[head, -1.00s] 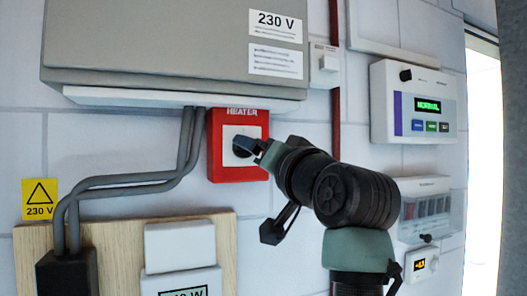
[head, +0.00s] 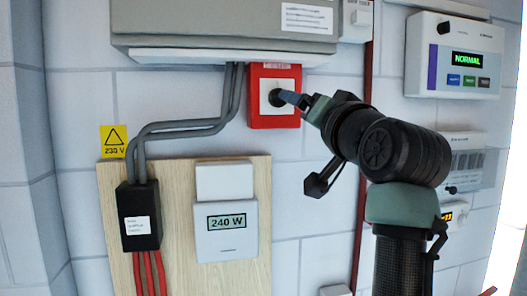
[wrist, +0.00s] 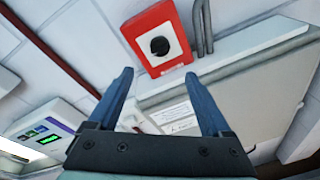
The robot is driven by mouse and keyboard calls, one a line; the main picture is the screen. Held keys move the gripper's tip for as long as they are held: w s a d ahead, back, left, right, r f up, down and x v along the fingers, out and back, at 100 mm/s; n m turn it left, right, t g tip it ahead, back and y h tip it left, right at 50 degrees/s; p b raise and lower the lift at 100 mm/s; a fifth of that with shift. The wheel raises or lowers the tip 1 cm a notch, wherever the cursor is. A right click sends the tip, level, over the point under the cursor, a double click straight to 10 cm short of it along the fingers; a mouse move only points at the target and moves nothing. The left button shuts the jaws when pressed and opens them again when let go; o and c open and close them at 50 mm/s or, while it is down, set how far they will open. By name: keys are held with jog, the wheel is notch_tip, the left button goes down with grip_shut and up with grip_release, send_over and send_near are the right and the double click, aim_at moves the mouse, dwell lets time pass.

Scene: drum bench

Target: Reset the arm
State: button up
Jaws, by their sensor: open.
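My gripper (head: 284,97) is in front of the red heater switch box (head: 262,118) on the wall, its fingertips by the black knob (head: 275,98). In the wrist view my gripper (wrist: 160,73) is open, with two blue fingers spread and nothing between them. The red box (wrist: 141,28) and its round black knob (wrist: 160,46) show beyond the fingertips there, clear of both fingers. In the head view the fingertips overlap the knob's edge. My arm reaches in from the lower right.
A grey cabinet (head: 200,18) hangs above the box. Grey conduits (head: 180,130) run to a black connector (head: 140,213) at left. A meter (head: 226,240) reading 240 W sits on a wooden board (head: 258,255). A panel (head: 466,62) reading NORMAL and a red pipe (head: 364,170) are at right.

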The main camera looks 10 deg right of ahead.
jog(key=s+a+f+n+t+b, duration=0.3)
jog(key=s+a+f+t+b, duration=0.15)
jog(key=s+a, duration=0.55)
jog(key=s+a+n+t+b, duration=0.1)
jog(key=s+a, duration=0.2)
jog(key=s, duration=0.3)
jog(key=s+a+f+n+t+h+b, duration=0.1)
jog(key=s+a+t+b, duration=0.1)
jog(key=s+a, duration=0.2)
jog(key=s, duration=0.3)
jog(key=shift+s+f+n, duration=0.2)
jog(key=shift+f+n, duration=0.05)
jog(key=shift+n, duration=0.15)
